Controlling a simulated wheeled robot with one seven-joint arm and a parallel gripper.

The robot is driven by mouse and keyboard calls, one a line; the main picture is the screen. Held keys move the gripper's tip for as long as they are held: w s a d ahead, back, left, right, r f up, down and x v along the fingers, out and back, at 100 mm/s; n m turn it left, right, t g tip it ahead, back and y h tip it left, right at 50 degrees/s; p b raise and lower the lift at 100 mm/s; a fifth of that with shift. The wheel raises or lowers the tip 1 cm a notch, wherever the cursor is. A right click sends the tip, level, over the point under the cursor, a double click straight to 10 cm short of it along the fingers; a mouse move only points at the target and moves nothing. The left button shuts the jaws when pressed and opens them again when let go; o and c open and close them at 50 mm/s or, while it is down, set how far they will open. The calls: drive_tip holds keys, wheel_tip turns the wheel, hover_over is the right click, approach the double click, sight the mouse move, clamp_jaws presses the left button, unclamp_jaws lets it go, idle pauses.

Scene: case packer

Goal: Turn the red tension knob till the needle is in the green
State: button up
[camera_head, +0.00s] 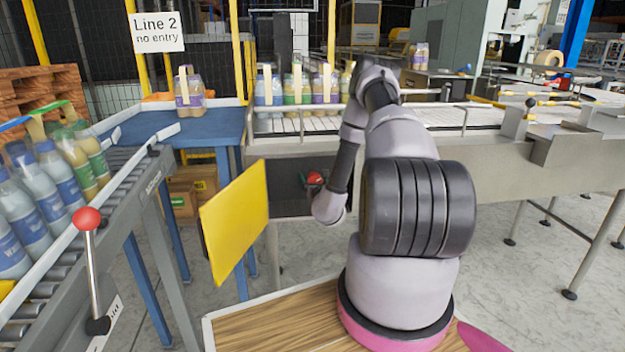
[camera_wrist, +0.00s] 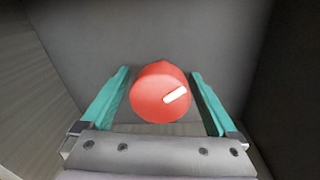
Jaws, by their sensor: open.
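The red tension knob (camera_wrist: 161,92) is round and carries a white pointer line that slants up to the right in the wrist view. It sits in a dark recess under the conveyor; in the head view the red knob (camera_head: 315,178) shows just left of my forearm. My gripper (camera_wrist: 158,80) is open, with one teal finger on each side of the knob. A gap shows between the knob and each finger. The gauge with the needle and green zone is not visible in either view.
An open yellow panel (camera_head: 236,222) stands left of the recess. A red-ball lever (camera_head: 88,220) and a roller conveyor with bottles (camera_head: 50,180) are at the left. A blue table (camera_head: 195,128) with a bottle pack is behind. Grey walls (camera_wrist: 285,90) flank the gripper closely.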

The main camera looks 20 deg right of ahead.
drive_tip(key=shift+w, duration=0.25)
drive_tip(key=c, duration=1.3)
drive_tip(key=shift+m, duration=0.3)
drive_tip(key=m, duration=1.2)
drive_tip(key=shift+a+r+h, duration=0.15)
drive_tip(key=shift+r+h, duration=0.05)
drive_tip(key=shift+h, duration=0.1)
